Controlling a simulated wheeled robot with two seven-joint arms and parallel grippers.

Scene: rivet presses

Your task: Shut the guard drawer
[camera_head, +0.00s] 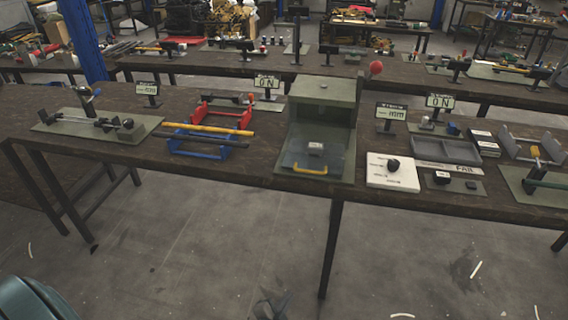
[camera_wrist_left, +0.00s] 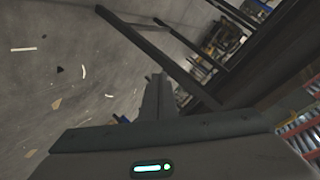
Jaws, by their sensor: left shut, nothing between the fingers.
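The press (camera_head: 322,112) is a green box-shaped housing with an open front, standing on a green base plate at the middle of the table. Its guard drawer (camera_head: 294,159) is a clear panel with a yellow handle (camera_head: 310,169) at its front edge. The drawer sticks out toward me from the housing, and a small grey block (camera_head: 316,149) shows at it. My left gripper (camera_head: 271,303) is low at the bottom of the head view, below and in front of the table, apart from the drawer. In the left wrist view its fingers (camera_wrist_left: 158,92) are together and empty. My right gripper is out of view.
Left of the press are red and blue racks (camera_head: 207,147) with rods. A red-ball lever (camera_head: 376,68) rises at its right. A white panel with a black knob (camera_head: 392,172) and a grey tray (camera_head: 446,151) stand to the right.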

